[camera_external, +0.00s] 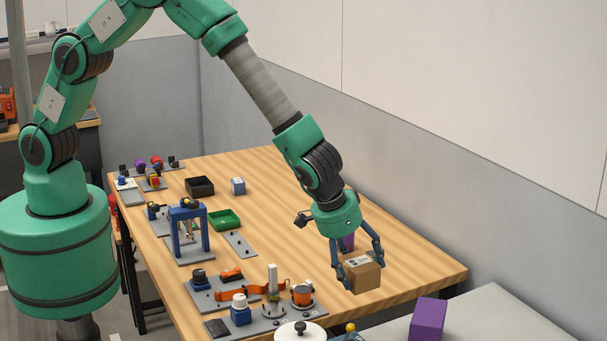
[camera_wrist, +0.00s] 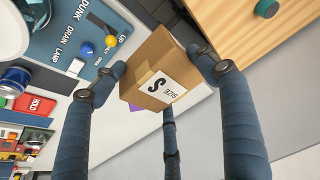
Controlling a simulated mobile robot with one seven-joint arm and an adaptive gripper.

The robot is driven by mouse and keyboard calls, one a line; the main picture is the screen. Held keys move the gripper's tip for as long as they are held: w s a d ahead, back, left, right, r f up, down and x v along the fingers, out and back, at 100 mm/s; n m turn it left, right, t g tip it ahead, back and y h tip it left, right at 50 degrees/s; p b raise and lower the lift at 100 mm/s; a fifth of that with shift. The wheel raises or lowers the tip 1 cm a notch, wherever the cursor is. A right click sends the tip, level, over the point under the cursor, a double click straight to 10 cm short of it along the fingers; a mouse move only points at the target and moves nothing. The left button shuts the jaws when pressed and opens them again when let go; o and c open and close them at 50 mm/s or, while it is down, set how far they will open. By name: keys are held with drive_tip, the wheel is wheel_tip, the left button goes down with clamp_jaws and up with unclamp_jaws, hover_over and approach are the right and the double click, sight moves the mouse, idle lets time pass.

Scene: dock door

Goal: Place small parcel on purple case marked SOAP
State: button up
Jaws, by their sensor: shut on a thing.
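The small parcel (camera_external: 364,276) is a brown cardboard box with a white label. In the wrist view the parcel (camera_wrist: 155,93) shows the label "SIZE S". My gripper (camera_external: 358,262) is shut on it and holds it near the right end of the wooden table, tilted in the wrist view. A purple case (camera_external: 428,318) stands on a pale surface at the lower right, apart from the parcel. A bit of purple (camera_wrist: 137,107) shows beside the parcel in the wrist view, mostly hidden. Another purple thing (camera_external: 347,243) is partly hidden behind my gripper. No SOAP marking is legible.
The wooden table (camera_external: 270,175) carries a blue press frame (camera_external: 187,228), a black tray (camera_external: 199,187), a green tray (camera_external: 224,220) and several fixtures. A blue panel (camera_wrist: 75,45) with knobs and lettering shows in the wrist view. A wall runs along the right.

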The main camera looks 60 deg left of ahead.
sight(421, 307)
drive_tip(key=shift+w+d, duration=0.1)
drive_tip(key=shift+w, duration=0.05)
drive_tip(key=shift+w+d+f+p, duration=0.25)
drive_tip(key=shift+w+d+p, duration=0.3)
drive_tip(key=shift+w+d, duration=1.25)
drive_tip(key=shift+w+d+f+p, duration=0.2)
drive_tip(key=shift+w+d+p, duration=0.4)
drive_tip(key=shift+w+d, duration=1.15)
drive_tip(key=shift+w+d+f+p, duration=0.25)
drive_tip(key=shift+w+d+p, duration=0.55)
drive_tip(key=shift+w, duration=1.65)
drive_tip(key=shift+d, duration=0.25)
drive_tip(key=shift+w+d+f, duration=0.1)
drive_tip(key=shift+w+d, duration=0.1)
drive_tip(key=shift+w, duration=0.05)
drive_tip(key=shift+f+p, duration=0.3)
drive_tip(key=shift+f, duration=1.4)
drive_tip(key=o, duration=1.7)
drive_tip(key=shift+o, duration=0.2)
drive_tip(key=shift+s, duration=0.1)
